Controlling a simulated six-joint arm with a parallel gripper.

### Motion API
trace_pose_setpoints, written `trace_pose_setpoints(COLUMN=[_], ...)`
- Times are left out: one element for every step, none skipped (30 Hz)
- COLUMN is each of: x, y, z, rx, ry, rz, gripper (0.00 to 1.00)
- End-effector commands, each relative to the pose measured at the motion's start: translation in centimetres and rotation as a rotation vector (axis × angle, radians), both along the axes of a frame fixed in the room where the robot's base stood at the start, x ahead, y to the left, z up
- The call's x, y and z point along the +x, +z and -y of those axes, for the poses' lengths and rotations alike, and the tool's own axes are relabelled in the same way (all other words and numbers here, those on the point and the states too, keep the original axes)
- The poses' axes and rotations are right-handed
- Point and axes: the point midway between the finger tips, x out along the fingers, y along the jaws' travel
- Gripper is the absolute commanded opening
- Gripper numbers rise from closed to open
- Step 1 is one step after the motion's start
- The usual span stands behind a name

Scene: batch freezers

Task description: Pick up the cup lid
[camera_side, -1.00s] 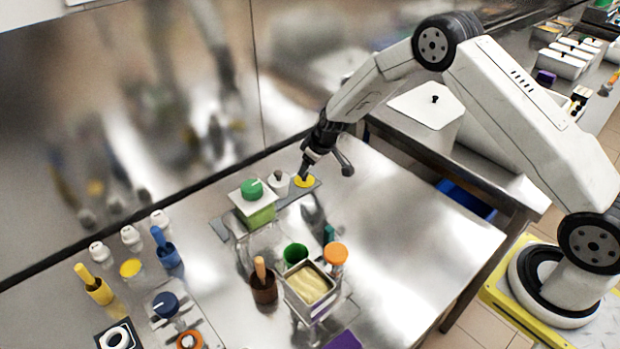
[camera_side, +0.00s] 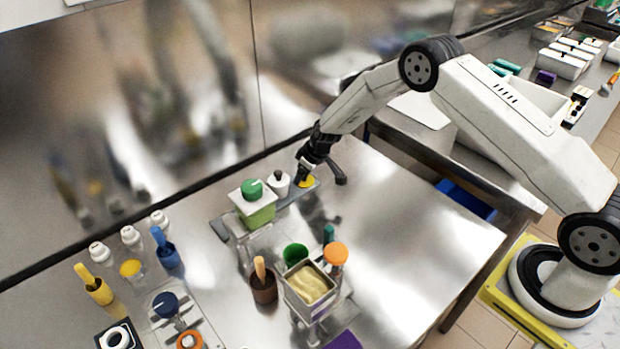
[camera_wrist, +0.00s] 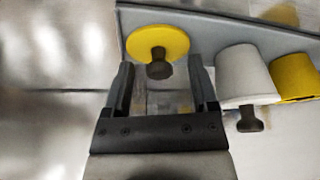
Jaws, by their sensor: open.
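A yellow round lid (camera_wrist: 150,42) with a dark knob lies on a grey strip in the wrist view; I take it for the cup lid. In the side view the yellow lid (camera_side: 307,182) shows only partly, behind my gripper's tip. My gripper (camera_side: 300,181) points down at it. In the wrist view my gripper (camera_wrist: 161,82) is open, its two fingers either side of the dark knob's line. The knob shows just beyond the gap between the fingertips. I cannot tell whether the fingers touch anything.
A white cup (camera_wrist: 240,72) with a dark knob stands close to the right finger, with a yellow cup (camera_wrist: 296,76) beyond it. In the side view a green container (camera_side: 258,212) stands farther left on the grey strip (camera_side: 220,229).

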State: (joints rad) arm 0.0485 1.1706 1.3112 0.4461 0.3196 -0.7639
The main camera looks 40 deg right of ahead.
Motion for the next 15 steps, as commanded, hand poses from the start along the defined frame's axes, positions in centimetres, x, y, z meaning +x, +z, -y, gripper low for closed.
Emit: trace_pose_setpoints(x=[0.0,0.0,0.0,0.0,0.0,0.0,0.0,0.0,-0.01,-0.01,-0.01,-0.01,-0.01,0.0,0.0], y=[0.01,0.01,0.02,0.02,0.02,0.02,0.02,0.02,0.02,0.02,0.02,0.02,0.02,0.02,0.02], z=[0.0,0.0,0.01,0.01,0.01,0.01,0.01,0.01,0.0,0.0,0.0,0.0,0.0,0.01,0.01], rx=[0.0,0.0,0.0,0.0,0.0,0.0,0.0,0.0,0.0,0.0,0.0,0.0,0.0,0.0,0.0], ry=[0.0,0.0,0.0,0.0,0.0,0.0,0.0,0.0,0.0,0.0,0.0,0.0,0.0,0.0,0.0], rz=[0.0,0.0,0.0,0.0,0.0,0.0,0.0,0.0,0.0,0.0,0.0,0.0,0.0,0.0,0.0], gripper=[0.75,0.68,0.56,0.46,0.37,0.24,0.14,0.05,0.0,0.0,0.0,0.0,0.0,0.0,0.0])
